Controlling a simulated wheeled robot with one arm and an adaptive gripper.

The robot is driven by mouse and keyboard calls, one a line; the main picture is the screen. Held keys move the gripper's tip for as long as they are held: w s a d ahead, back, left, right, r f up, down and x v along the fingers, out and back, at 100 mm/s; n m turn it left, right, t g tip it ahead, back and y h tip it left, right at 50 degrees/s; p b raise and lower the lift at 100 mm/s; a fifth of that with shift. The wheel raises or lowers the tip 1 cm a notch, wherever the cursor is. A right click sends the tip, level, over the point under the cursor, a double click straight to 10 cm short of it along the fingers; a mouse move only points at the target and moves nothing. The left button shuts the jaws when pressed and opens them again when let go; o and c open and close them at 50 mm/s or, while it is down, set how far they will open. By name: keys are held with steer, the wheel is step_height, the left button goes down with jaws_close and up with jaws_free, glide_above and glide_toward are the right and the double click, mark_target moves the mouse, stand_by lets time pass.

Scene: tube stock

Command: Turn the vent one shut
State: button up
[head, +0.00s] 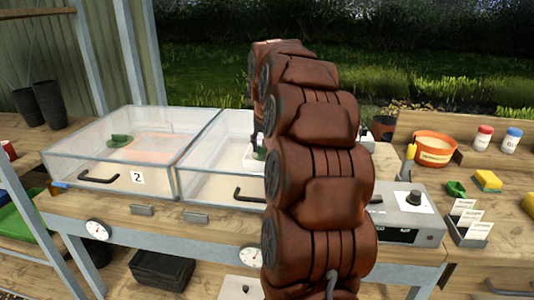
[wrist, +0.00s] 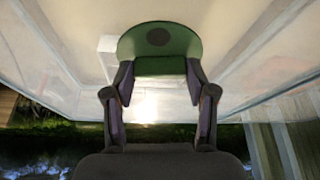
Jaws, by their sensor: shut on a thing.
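A green vent knob (wrist: 160,66), a raised bar on a round disc, fills the middle of the wrist view. My gripper (wrist: 160,92) has a finger at each side of its bar and is shut on it. In the head view the held knob (head: 260,153) barely shows on the right clear box (head: 200,165); my arm hides most of it and my gripper. The right box's number is hidden, so I cannot read whether it is one. A second green vent knob (head: 121,140) sits on the lid of the left box, labelled 2 (head: 137,178).
The boxes stand side by side on a wooden bench (head: 120,215) with black front handles (head: 98,178). A grey control unit (head: 405,212), an orange bowl (head: 436,148), a yellow sponge (head: 488,181) and a card holder (head: 467,228) stand right of my arm. Dark pots (head: 48,103) stand far left.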

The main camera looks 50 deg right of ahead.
steer(key=shift+m+g+h+b, duration=0.3)
steer(key=shift+m+b, duration=0.35)
steer(key=shift+m, duration=0.45)
steer(key=o, duration=1.2)
steer(key=shift+c, duration=0.2)
steer(key=v, duration=1.2)
steer(key=shift+w, duration=0.1)
